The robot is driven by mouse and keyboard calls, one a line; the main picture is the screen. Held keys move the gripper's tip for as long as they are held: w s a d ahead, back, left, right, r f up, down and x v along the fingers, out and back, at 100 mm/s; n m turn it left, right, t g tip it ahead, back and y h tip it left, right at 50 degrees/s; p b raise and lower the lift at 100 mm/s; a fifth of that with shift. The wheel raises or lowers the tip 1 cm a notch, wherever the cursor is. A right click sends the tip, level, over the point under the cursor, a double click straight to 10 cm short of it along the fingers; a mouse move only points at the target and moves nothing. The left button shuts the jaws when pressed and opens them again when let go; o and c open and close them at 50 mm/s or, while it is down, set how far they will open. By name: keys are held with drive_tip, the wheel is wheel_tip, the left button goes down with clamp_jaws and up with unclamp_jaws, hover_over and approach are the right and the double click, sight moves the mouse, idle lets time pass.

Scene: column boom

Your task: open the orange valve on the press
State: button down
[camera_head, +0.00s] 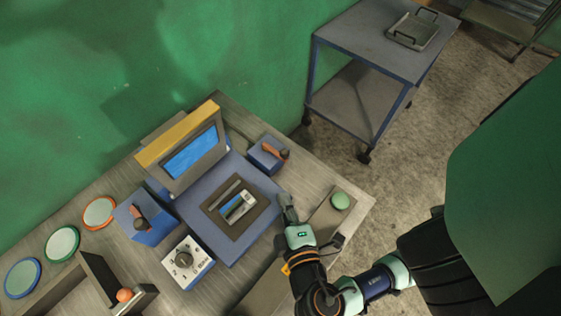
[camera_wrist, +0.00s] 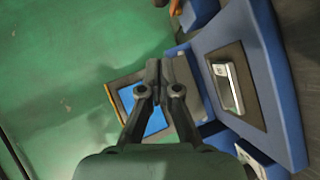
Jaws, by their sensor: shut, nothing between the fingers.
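The press (camera_head: 190,200) is a blue base with a yellow-topped screen panel (camera_head: 185,152) behind it. An orange valve handle (camera_head: 281,154) sits on a small blue box at the press's back right. A second blue box at the left carries a darker orange-brown handle (camera_head: 140,220). My gripper (camera_head: 287,203) is shut and empty, at the right edge of the press, in front of the right box and apart from its handle. In the wrist view my gripper's closed fingertips (camera_wrist: 158,68) show before the screen panel; a blue box (camera_wrist: 200,12) shows at the top, its handle only partly visible.
A dial box (camera_head: 188,262) stands at the press's front left. A green button (camera_head: 340,201) is on the bench, right of my gripper. Several coloured-rim discs (camera_head: 62,244) lie at the left. A blue cart (camera_head: 370,45) with a tray stands apart, behind right.

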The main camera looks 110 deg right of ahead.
drive_tip(key=s+b+x, duration=0.2)
drive_tip(key=x, duration=1)
drive_tip(key=shift+s+f, duration=0.4)
drive_tip(key=shift+f, duration=0.05)
drive_tip(key=shift+d+r+p, duration=0.15)
drive_tip(key=shift+r+p, duration=0.05)
drive_tip(key=shift+p, duration=0.15)
drive_tip(key=shift+s+n+t+p, duration=0.35)
drive_tip(key=shift+n+t+p, duration=0.15)
drive_tip(key=shift+p, duration=0.3)
